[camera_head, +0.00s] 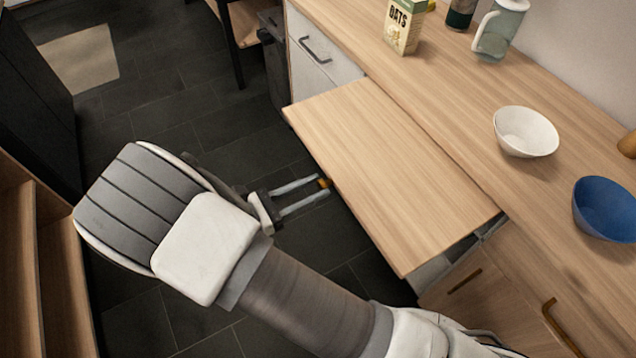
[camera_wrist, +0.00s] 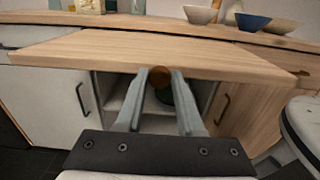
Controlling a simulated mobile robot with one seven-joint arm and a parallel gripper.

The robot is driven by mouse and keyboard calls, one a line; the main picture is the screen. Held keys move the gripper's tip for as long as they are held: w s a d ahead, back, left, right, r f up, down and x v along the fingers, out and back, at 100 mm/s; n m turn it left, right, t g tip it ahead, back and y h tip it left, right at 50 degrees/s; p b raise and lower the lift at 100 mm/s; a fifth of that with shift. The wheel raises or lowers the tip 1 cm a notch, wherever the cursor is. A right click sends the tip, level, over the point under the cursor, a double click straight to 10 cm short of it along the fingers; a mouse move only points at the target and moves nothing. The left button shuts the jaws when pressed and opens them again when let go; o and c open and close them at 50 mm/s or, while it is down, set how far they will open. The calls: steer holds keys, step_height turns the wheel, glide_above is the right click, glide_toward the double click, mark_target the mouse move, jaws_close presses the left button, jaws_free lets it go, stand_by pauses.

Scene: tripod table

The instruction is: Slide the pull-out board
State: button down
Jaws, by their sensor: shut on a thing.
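The pull-out board (camera_head: 390,170) is a light wood panel that sticks well out from under the countertop over the floor. In the wrist view my gripper (camera_wrist: 160,80) points straight at the board, and the fingers partly cover the knob.
On the countertop (camera_head: 450,90) stand an oats carton (camera_head: 404,25), a pitcher (camera_head: 499,30), a white bowl (camera_head: 526,132) and a blue bowl (camera_head: 606,208). An open cabinet space (camera_wrist: 120,95) lies below the board. Dark floor (camera_head: 230,130) is clear in front.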

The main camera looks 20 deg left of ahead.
steer(key=c, duration=0.6)
jaws_free()
steer(key=shift+o, duration=0.2)
steer(key=v, duration=1.7)
steer(key=shift+p, duration=0.3)
steer(key=shift+s+a, duration=0.15)
